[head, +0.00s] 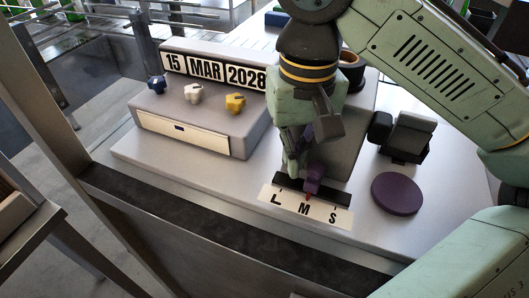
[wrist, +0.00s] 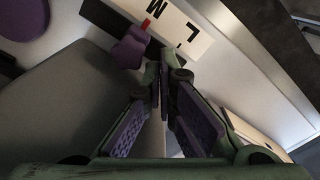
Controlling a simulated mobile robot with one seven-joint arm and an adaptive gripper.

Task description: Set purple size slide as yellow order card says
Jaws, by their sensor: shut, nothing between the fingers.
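The purple size slide (head: 314,178) sits on a dark track above a white scale plate (head: 333,216) lettered L, M, S. Its red pointer stands at M. In the wrist view the purple slide (wrist: 130,48) and its red pointer are beside the M, with L to the right and S out of frame. My gripper (head: 293,172) is shut and empty, pointing down just left of the slide, near the L end. In the wrist view the gripper (wrist: 164,75) shows its fingertips close together, apart from the slide. I cannot make out a yellow order card.
A grey box (head: 207,115) carries blue, white and yellow star knobs, a cream drawer front and a date display reading 15 MAR 2028. A purple disc (head: 397,193) and a dark clamp-like block (head: 407,137) stand to the right. A dark edge runs along the bench front.

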